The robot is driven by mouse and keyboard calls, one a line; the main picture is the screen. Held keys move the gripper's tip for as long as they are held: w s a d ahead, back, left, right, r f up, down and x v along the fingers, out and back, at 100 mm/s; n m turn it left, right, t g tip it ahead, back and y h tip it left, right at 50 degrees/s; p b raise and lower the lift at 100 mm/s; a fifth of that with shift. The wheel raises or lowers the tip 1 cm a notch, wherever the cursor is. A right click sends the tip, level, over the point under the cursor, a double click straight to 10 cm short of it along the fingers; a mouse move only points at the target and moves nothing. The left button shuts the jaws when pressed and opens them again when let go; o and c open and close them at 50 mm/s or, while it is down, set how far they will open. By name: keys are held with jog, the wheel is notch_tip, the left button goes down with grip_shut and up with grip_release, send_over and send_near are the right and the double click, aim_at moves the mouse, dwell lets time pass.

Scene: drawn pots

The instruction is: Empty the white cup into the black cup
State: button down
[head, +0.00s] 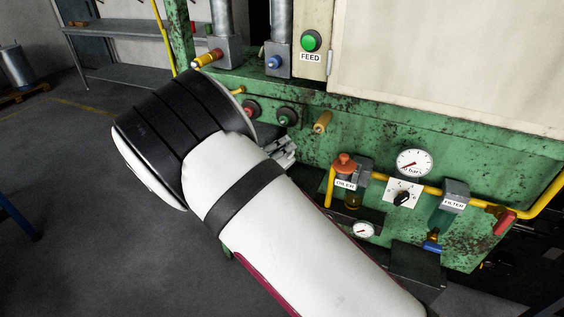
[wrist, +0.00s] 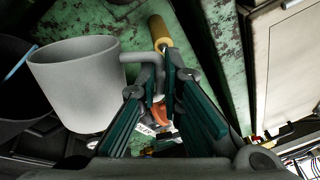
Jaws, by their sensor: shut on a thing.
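The white cup (wrist: 80,85), pale grey in this light, is left of my gripper in the wrist view. Its handle runs right to the fingertips of my gripper (wrist: 163,82), which is shut on it. The cup's inside does not show, so its contents cannot be told. A dark rounded shape at the left edge of the wrist view, partly behind the white cup, looks like the black cup (wrist: 14,95). A thin blue stick crosses its top. In the head view my arm hides both cups; only a bit of my gripper (head: 284,152) shows.
A worn green machine (head: 460,150) stands close beyond my gripper. A tan peg (head: 322,122), red and green knobs, an oiler (head: 346,172), a pressure gauge (head: 413,163) and a yellow pipe (head: 545,200) stick out from it. The floor at left is open.

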jog(key=shift+w+a+r+n+b, duration=0.1)
jog(key=shift+w+a+n+b, duration=0.3)
jog(key=shift+n, duration=0.4)
dwell(1.4)
jog(key=shift+w+a+r+n, duration=0.45)
jog(key=shift+a+n, duration=0.25)
jog(key=shift+n, duration=0.2)
dwell(3.1)
jog(key=shift+w+a+r+n, duration=0.1)
jog(key=shift+a+r+n, duration=0.05)
jog(key=shift+n, duration=0.15)
jog(key=shift+a, duration=0.1)
dwell(0.8)
jog(key=shift+w+a+r+n+b, duration=0.2)
jog(key=shift+n+b, duration=0.1)
jog(key=shift+n, duration=0.1)
